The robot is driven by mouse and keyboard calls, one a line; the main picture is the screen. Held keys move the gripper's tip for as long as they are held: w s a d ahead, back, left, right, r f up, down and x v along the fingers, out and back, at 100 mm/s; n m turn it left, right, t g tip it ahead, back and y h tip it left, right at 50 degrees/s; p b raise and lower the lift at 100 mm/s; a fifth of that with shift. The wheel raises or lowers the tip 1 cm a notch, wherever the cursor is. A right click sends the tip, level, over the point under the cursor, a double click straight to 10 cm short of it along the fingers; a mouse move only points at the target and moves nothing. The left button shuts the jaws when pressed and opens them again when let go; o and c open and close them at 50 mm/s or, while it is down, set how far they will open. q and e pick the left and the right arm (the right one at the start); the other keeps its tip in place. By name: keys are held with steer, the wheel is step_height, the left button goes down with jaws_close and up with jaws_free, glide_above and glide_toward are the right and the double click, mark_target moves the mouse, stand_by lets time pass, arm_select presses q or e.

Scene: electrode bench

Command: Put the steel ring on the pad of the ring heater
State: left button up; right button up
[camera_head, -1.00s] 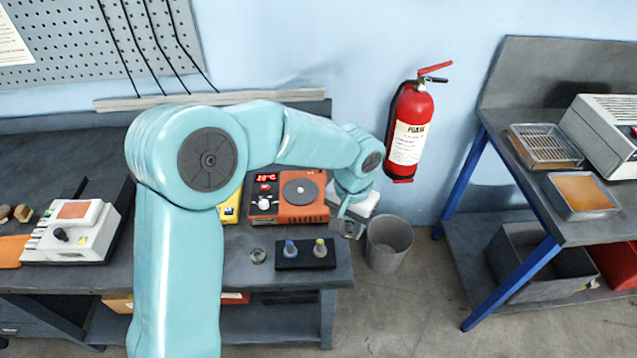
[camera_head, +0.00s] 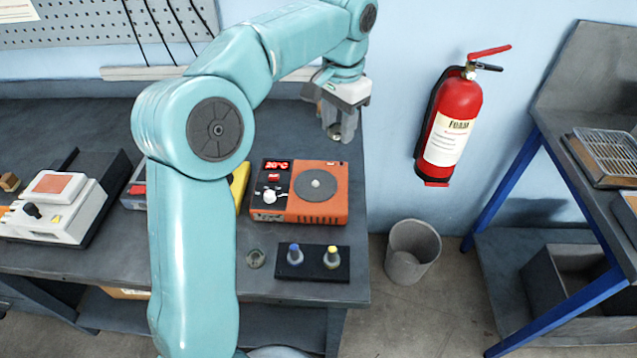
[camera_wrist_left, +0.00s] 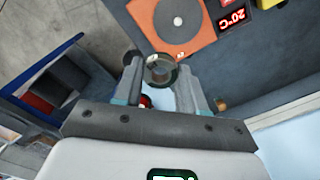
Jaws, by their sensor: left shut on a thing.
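The ring heater (camera_head: 300,190) is an orange and dark box with a red 20°C display, a white knob and a round grey pad (camera_head: 316,185). It stands on the bench and also shows at the top of the left wrist view (camera_wrist_left: 172,38). My left gripper (camera_head: 340,132) is above the bench, behind and to the right of the heater in the head view. It is shut on the steel ring (camera_wrist_left: 160,60), which shows between its fingertips in the left wrist view. The ring is apart from the pad. My right gripper is not in view.
A white device (camera_head: 52,208) stands at left. A bin (camera_head: 412,252) and a fire extinguisher (camera_head: 450,125) are to the right.

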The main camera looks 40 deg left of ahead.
arm_select(q)
step_height(320, 180, up, 4)
glide_above(316, 182)
step_height(316, 182, down, 19)
steer(key=b, duration=0.3)
steer(key=shift+f, duration=0.1)
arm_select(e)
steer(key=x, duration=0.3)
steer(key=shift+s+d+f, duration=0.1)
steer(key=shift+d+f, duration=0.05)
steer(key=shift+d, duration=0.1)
arm_select(q)
steer(key=shift+f, duration=0.2)
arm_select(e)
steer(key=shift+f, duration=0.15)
arm_select(q)
steer(key=o, duration=1.1)
steer(key=shift+r, duration=0.1)
